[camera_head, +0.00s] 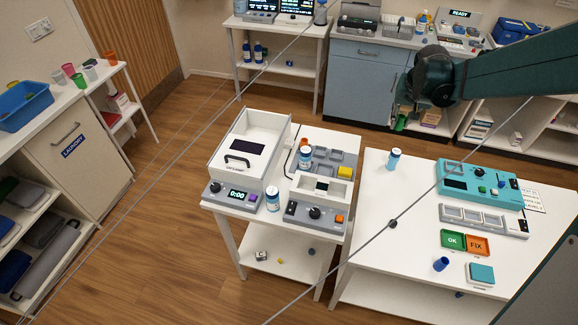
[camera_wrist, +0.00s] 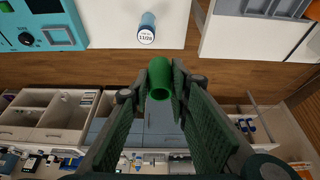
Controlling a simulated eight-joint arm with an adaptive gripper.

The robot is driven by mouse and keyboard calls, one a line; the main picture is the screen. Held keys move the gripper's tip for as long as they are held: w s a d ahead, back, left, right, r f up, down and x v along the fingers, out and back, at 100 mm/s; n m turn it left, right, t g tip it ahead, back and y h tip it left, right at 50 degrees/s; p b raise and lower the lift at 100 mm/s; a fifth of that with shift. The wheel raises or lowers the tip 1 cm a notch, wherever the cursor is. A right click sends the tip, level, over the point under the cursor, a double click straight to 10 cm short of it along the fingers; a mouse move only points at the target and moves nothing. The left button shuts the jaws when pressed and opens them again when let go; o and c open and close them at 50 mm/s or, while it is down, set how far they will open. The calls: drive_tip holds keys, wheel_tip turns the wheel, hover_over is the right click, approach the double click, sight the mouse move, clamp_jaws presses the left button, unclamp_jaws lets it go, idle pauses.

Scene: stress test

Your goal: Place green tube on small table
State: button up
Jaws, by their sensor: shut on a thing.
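The green tube (camera_wrist: 159,82) is between the fingers of my gripper (camera_wrist: 163,70) in the wrist view, with its open round end toward the camera. My gripper is shut on it. In the head view, a green piece (camera_head: 400,123) shows below the dark end of my arm, against the back shelves; it looks like the held tube, though the fingers are hard to make out. The smaller white table (camera_head: 227,207) stands in the middle of the head view, carrying several devices. The tube is apart from both tables, to the right of and beyond the smaller one in that view.
The smaller table's top is crowded with a white box (camera_head: 250,145), bottles and a grey rack. Wooden floor separates the tables from the back counters.

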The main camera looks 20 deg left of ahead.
drive_tip(key=a+p, duration=0.2)
drive_tip(key=a, duration=2.5)
drive_tip(key=shift+d+f, duration=0.25)
drive_tip(key=shift+f, duration=1.05)
drive_tip(key=shift+d+f, duration=0.2)
drive_tip(key=shift+f, duration=1.05)
drive_tip(key=shift+f+b, duration=0.5)
drive_tip(key=shift+f, duration=2.6)
drive_tip(key=shift+f, duration=0.1)
drive_tip(key=shift+f, duration=1.8)
drive_tip(key=shift+f, duration=0.1)
